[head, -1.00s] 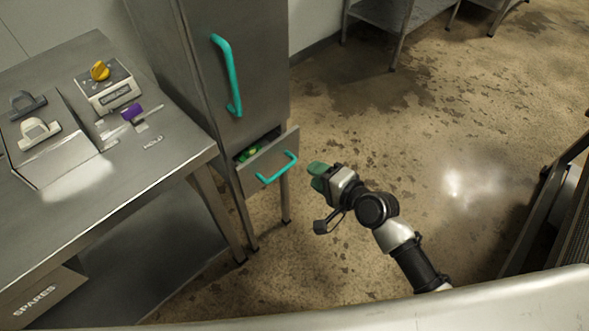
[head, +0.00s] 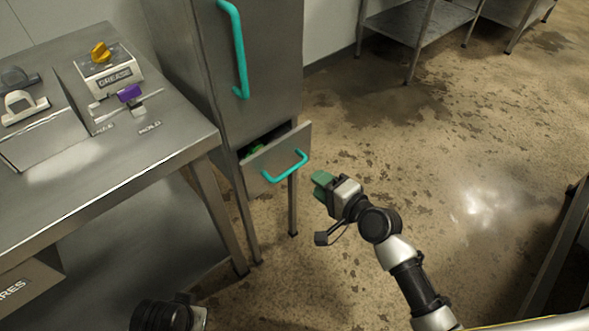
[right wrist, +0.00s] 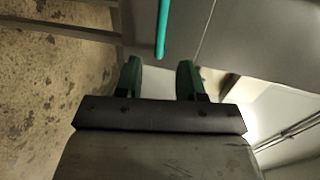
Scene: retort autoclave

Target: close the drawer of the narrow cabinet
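The narrow cabinet (head: 262,60) is tall grey metal and stands right of the workbench. Its drawer (head: 290,144) at the bottom is pulled partly open, with a teal bar handle (head: 285,167) on its front and something green inside. My right gripper (head: 322,187) has green fingers and is just right of the drawer front, apart from the handle and empty. In the right wrist view its two fingers (right wrist: 160,78) are spread, with a teal bar (right wrist: 162,30) beyond them. I cannot tell which handle that bar is. My left gripper is not identifiable; only a dark arm part shows at the bottom.
A steel workbench (head: 160,128) with a grease box (head: 110,68) and a purple-handled slider (head: 130,93) stands left of the cabinet. A cardboard box (head: 30,285) sits on its lower shelf. The floor right of the cabinet is clear. A metal rack stands at the back.

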